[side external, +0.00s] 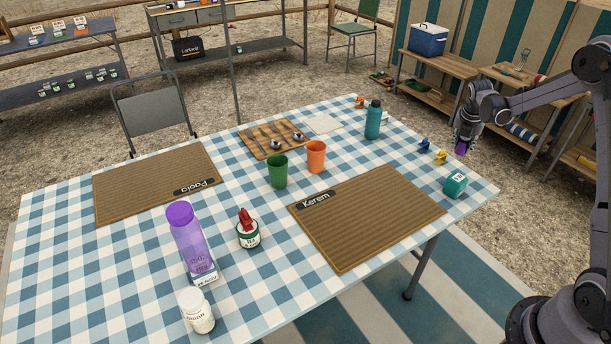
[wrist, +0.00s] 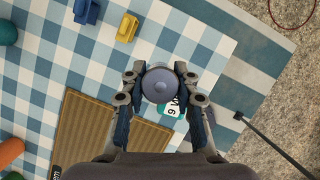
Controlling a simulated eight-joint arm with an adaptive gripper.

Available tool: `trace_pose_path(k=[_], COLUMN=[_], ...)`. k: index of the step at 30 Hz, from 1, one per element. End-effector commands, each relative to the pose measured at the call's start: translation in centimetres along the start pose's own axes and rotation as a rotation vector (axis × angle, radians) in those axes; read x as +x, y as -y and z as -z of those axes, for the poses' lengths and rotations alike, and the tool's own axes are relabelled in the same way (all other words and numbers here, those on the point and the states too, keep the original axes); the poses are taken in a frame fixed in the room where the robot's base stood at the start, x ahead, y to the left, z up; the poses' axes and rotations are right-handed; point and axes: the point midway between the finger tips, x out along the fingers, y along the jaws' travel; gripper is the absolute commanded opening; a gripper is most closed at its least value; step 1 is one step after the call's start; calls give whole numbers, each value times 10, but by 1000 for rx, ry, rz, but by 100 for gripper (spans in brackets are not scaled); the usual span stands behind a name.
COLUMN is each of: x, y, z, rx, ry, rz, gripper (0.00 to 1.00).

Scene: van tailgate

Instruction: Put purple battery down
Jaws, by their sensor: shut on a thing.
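The purple battery (side external: 461,149) is in my gripper (side external: 464,140), which points down near the table's right end in the side view. In the wrist view the battery (wrist: 160,85) shows end-on as a round grey-purple disc between the two fingertips (wrist: 161,80). My gripper is shut on it. The battery appears held above the checked tablecloth (side external: 330,240); its exact height cannot be told. It partly covers a teal block with a white label (wrist: 174,107) in the wrist view.
The teal block (side external: 455,184) stands near the table's right corner. Small blue (side external: 424,144) and yellow (side external: 440,157) pieces lie close by. A teal bottle (side external: 373,120), orange cup (side external: 316,156) and Kerem's brown mat (side external: 370,215) are farther left. Bare cloth lies between them.

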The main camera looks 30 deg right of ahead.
Motion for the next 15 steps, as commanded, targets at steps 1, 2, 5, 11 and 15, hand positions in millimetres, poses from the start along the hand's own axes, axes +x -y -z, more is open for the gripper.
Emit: trace_pose_path(k=[1,2,5,11,15], x=[-4,-7,-17,-43,-64], y=[-13,-20,-52,-117,-155], z=[9,14,39,102,151], rx=[-30,-50,-129,-315,-446], ry=[0,-1,-2,-4,-3], rz=[-13,-21,-54,-129,-183], gripper=[0,0,0,0,0])
